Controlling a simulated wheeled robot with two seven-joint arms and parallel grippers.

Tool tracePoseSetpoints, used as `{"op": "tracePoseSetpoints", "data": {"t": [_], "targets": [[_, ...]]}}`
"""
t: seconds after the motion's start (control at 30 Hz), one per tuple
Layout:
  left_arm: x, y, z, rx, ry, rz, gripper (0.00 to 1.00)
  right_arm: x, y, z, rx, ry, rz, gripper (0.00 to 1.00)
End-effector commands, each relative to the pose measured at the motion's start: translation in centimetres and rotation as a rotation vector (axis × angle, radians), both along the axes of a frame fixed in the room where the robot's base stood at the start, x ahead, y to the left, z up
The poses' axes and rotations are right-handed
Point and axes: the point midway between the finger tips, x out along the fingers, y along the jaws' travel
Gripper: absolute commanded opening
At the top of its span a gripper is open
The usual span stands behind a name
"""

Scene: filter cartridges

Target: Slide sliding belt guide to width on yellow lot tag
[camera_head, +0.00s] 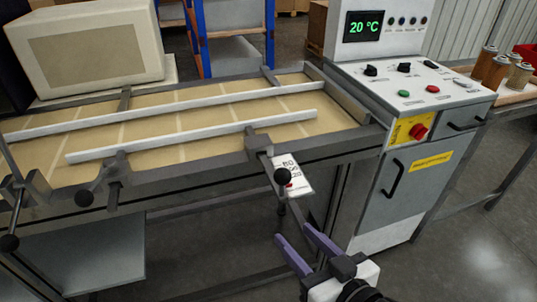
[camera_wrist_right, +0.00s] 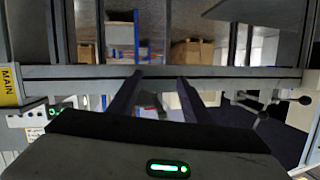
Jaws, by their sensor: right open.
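The nearer pale rail of the belt guide (camera_head: 200,135) lies lengthwise over the tan belt (camera_head: 345,117), apart from the far rail (camera_head: 180,107). Brackets on the machine's front edge carry rods with black ball knobs, one at the left (camera_head: 85,198) and one at the right (camera_head: 282,176). A white tag (camera_head: 293,186) with dark print hangs by the right knob, partly covered by it. I see no yellow tag there. My right gripper (camera_head: 293,232) is open and empty, below the right knob and apart from it. Its purple fingers also show in the right wrist view (camera_wrist_right: 160,78). My left gripper is out of view.
A control cabinet (camera_head: 375,195) with a 20 °C display and a red stop knob (camera_head: 418,131) stands right of the belt. A beige box-shaped housing (camera_head: 85,45) is at the back left. The machine's front frame (camera_head: 190,170) lies beyond my right gripper. Open floor is at lower right.

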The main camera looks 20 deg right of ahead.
Motion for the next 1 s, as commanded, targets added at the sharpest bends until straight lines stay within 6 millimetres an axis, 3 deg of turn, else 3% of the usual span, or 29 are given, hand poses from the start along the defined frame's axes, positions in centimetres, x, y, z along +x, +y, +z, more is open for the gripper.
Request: {"op": "tracePoseSetpoints", "data": {"t": [0.03,0.1,0.23,0.47,0.8,1.0], "targets": [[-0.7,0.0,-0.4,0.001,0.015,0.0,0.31,0.6,0.1,4.0,0.029,-0.079,0.002,0.44],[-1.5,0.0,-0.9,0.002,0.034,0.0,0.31,0.8,0.2,8.0,0.068,-0.16,0.002,0.44],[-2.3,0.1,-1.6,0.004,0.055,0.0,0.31,0.9,0.4,12.0,0.11,-0.239,0.006,0.44],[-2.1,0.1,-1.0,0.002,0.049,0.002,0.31,3.2,0.9,12.7,0.117,-0.252,0.007,0.44],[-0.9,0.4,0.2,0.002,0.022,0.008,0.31,8.7,2.3,12.6,0.117,-0.249,0.007,0.44],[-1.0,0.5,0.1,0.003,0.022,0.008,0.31,10.4,2.7,12.4,0.117,-0.247,0.008,0.44]]}}
